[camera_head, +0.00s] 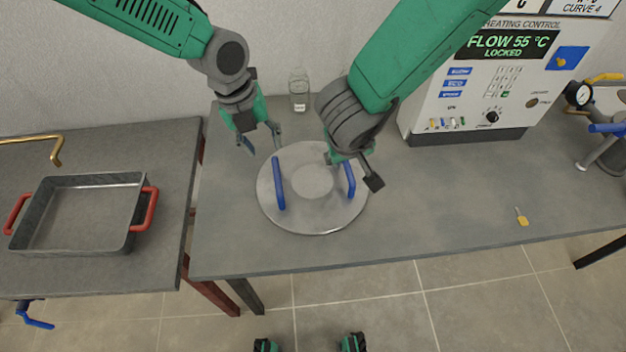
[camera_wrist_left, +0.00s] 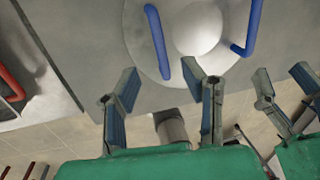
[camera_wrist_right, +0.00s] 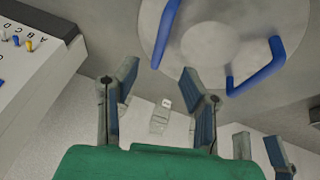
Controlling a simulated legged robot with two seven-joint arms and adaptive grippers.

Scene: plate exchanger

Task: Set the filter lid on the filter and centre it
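The filter lid (camera_head: 318,216) is a round grey metal disc with a raised round centre and two blue bar handles. It lies on the grey table; whether the filter is beneath it cannot be seen. My left gripper (camera_head: 261,143) is open and empty, just behind the lid near its left handle (camera_head: 279,184). The left wrist view shows its fingers (camera_wrist_left: 163,103) spread, short of the lid (camera_wrist_left: 140,42). My right gripper (camera_head: 358,171) is near the right handle (camera_head: 351,181) and partly hides it. The right wrist view shows its fingers (camera_wrist_right: 159,104) spread and empty.
A clear glass bottle (camera_head: 299,90) stands behind the lid by the wall. The heating control box (camera_head: 490,95) is at the back right. A yellow key (camera_head: 521,217) lies on the right. A red-handled pan (camera_head: 80,212) sits on the left table. The table's front middle is clear.

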